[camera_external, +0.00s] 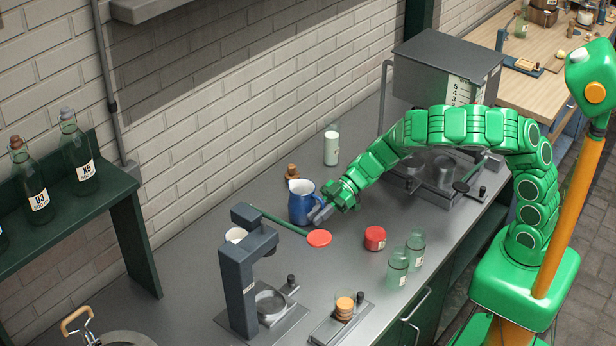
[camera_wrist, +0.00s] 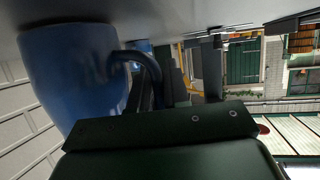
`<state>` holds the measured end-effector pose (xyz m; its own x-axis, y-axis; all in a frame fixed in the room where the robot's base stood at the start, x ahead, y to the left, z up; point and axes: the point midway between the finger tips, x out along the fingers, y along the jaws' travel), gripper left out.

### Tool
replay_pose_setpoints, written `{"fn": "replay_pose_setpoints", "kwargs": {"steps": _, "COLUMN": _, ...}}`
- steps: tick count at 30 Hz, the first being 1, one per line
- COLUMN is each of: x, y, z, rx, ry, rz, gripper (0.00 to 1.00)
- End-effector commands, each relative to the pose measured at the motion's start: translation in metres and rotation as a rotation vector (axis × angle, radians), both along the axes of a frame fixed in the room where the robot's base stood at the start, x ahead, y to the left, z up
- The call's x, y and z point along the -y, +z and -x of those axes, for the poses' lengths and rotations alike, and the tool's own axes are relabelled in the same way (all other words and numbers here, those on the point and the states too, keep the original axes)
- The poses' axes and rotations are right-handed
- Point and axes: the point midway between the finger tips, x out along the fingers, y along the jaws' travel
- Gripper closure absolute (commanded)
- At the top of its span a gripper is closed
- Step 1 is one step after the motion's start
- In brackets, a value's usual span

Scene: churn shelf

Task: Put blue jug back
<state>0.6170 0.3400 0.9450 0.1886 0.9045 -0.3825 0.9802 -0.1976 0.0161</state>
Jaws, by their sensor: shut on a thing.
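The blue jug (camera_external: 301,203) has a white rim and stands upright on the grey counter, or just at its surface; I cannot tell if it is lifted. My gripper (camera_external: 322,212) is at its right side, shut on its handle. In the wrist view the jug (camera_wrist: 72,75) fills the left part, with its dark handle (camera_wrist: 143,65) reaching to the gripper (camera_wrist: 150,95). A green shelf (camera_external: 60,200) on the left wall holds green bottles marked U3 (camera_external: 38,200) and X5 (camera_external: 83,165).
A red tin (camera_external: 375,238) and green glasses (camera_external: 398,268) stand to the right. A dark press (camera_external: 243,275) stands in front.

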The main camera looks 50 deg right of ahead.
Motion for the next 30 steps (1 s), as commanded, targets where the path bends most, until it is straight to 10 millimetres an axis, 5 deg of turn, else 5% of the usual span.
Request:
{"fn": "replay_pose_setpoints", "kwargs": {"steps": 7, "x": 0.000, "y": -0.002, "z": 0.000, "rx": 0.000, "ry": 0.000, "rz": -0.001, "gripper": 1.00}}
{"fn": "replay_pose_setpoints", "kwargs": {"steps": 8, "x": 0.000, "y": -0.002, "z": 0.000, "rx": 0.001, "ry": 0.000, "rz": 0.000, "gripper": 0.80}}
{"fn": "replay_pose_setpoints", "kwargs": {"steps": 12, "x": 0.000, "y": -0.002, "z": 0.000, "rx": 0.001, "ry": 0.000, "rz": 0.000, "gripper": 0.59}}
{"fn": "replay_pose_setpoints", "kwargs": {"steps": 22, "x": 0.000, "y": 0.001, "z": 0.000, "rx": 0.001, "ry": 0.000, "rz": 0.000, "gripper": 0.59}}
{"fn": "replay_pose_setpoints", "kwargs": {"steps": 30, "x": 0.033, "y": 0.014, "z": 0.005, "rx": 0.003, "ry": -0.003, "rz": 0.003, "gripper": 0.59}}
